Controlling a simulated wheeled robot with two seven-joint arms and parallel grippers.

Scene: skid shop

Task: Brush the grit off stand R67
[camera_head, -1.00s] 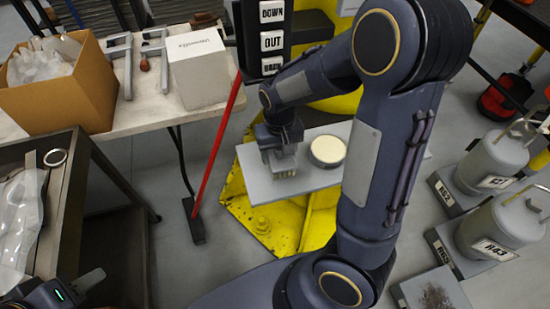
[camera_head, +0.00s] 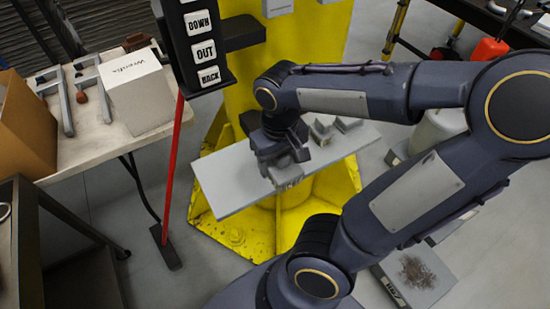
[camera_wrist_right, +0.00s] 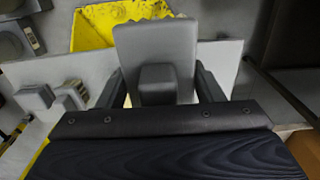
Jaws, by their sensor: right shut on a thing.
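My right gripper (camera_head: 280,155) is shut on a grey block-like brush (camera_head: 288,174) with short pale bristles, over the grey shelf plate (camera_head: 225,188) of the yellow column. The wrist view shows the brush's grey block (camera_wrist_right: 155,45) between the fingers (camera_wrist_right: 158,88). I cannot tell whether the brush touches the plate. A low grey stand (camera_head: 440,290) with dark brown grit (camera_head: 415,272) on top is on the floor at the lower right, well apart from the gripper. My left gripper is out of view.
Two small grey blocks (camera_head: 346,124) lie on the plate beside the gripper. A control panel (camera_head: 203,50) reading DOWN, OUT and BACK hangs at the column, near a red pole (camera_head: 173,165). A table (camera_head: 85,130) with a white box (camera_head: 140,92) is at the left.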

